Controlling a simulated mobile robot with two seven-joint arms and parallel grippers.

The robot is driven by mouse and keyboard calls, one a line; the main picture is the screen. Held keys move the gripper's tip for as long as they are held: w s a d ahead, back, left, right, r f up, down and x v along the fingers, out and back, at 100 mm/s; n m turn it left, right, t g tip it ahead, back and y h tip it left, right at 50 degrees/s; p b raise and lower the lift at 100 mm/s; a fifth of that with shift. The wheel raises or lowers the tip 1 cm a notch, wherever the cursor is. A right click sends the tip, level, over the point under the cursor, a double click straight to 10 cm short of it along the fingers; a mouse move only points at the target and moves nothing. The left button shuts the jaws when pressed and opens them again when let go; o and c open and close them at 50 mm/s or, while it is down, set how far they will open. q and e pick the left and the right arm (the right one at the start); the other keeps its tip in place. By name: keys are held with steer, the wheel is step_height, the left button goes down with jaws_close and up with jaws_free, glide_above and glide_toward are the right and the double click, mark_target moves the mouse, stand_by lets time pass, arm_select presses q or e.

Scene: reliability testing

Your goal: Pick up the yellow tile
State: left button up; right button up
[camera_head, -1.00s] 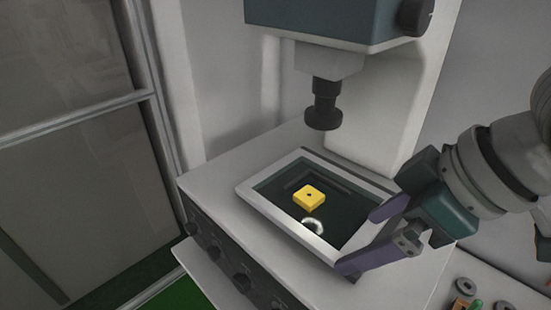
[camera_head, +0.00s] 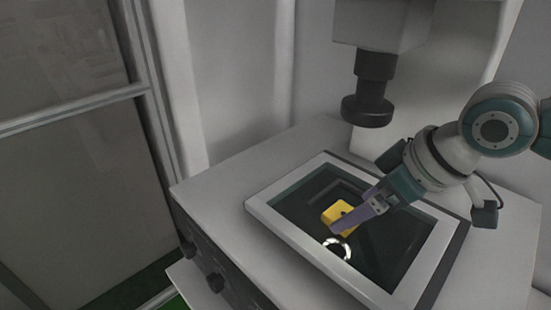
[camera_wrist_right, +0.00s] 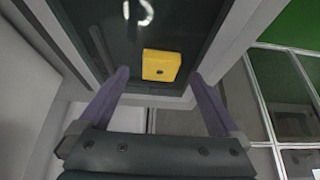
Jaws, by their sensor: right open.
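In the wrist view my right gripper (camera_wrist_right: 158,72) is spread wide and empty. My left gripper is in neither view.
A light frame (camera_head: 300,243) rims the glass plate. A bright ring (camera_head: 337,249) shows on the glass in front of the tile. Dark knobs (camera_head: 215,282) line the machine's front.

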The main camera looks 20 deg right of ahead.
mark_target(336, 211)
steer(key=shift+x, duration=1.25)
steer(key=shift+c, duration=0.3)
steer(key=shift+r, duration=0.1)
steer(key=c, duration=1.4)
